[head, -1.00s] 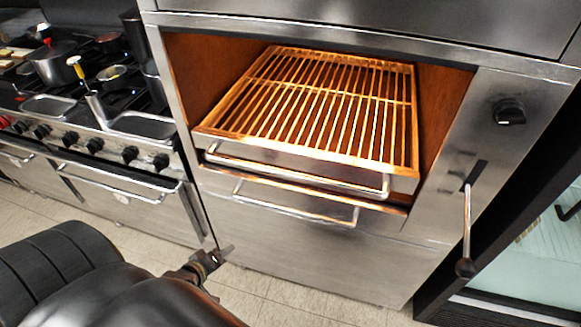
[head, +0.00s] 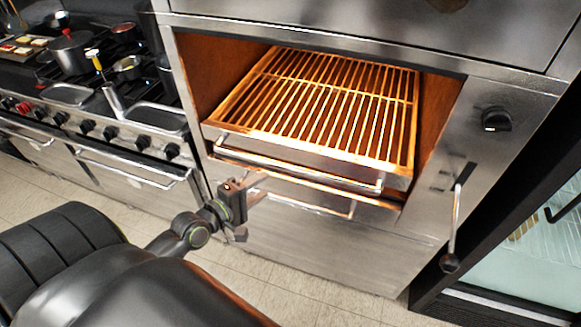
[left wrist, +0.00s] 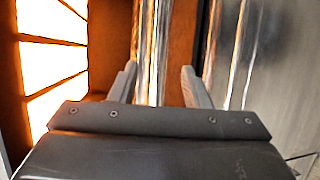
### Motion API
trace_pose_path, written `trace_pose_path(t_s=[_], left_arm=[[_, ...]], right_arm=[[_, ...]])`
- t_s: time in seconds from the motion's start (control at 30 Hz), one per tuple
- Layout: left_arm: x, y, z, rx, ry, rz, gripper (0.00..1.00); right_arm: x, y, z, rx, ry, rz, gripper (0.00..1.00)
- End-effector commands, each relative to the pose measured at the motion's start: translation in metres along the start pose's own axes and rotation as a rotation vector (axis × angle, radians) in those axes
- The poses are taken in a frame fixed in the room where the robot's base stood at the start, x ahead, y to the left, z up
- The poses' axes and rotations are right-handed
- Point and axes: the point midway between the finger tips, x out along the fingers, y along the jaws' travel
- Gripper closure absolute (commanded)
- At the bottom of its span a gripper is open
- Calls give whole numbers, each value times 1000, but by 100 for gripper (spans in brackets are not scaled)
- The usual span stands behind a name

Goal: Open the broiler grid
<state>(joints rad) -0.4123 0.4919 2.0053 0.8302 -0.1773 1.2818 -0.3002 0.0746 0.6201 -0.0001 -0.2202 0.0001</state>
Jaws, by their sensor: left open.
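The broiler grid (head: 318,153) is a rack of bright bars in the open, orange-lit broiler cavity. A metal handle bar (head: 320,175) runs across its front. My left gripper (head: 258,184) is open in front of the broiler, near the handle's left end. In the left wrist view, the open fingers (left wrist: 161,86) stand either side of a shiny bar (left wrist: 150,45), which looks like the handle; I cannot tell whether they touch it. My right gripper is not in view.
A lever with a dark knob (head: 449,263) and a dial (head: 496,119) are on the broiler's right panel. A second, lower bar (head: 320,208) sits under the handle. A stove (head: 100,125) with pots stands at left. Tiled floor (head: 290,292) lies below.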

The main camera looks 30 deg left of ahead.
Motion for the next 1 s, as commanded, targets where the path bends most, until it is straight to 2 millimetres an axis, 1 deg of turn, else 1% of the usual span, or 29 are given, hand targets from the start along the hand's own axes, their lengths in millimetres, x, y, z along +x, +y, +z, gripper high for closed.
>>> trace_pose_path(t_s=[0.03, 0.3, 0.4, 0.53, 0.63, 0.73, 1.0], left_arm=[[11, 1, 0, -2, 0, 3, 57], [61, 0, 0, -2, 0, 2, 57], [79, 0, 0, -1, 0, 2, 57], [98, 0, 0, 0, 0, 1, 57], [109, 0, 0, -1, 0, 0, 57], [115, -1, 0, 0, 0, -1, 57], [118, 0, 0, 1, 0, -1, 57]], right_arm=[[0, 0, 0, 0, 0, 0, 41], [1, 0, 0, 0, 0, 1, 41], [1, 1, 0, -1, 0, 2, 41], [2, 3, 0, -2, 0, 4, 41], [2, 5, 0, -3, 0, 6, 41], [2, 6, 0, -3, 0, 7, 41], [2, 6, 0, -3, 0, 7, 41]])
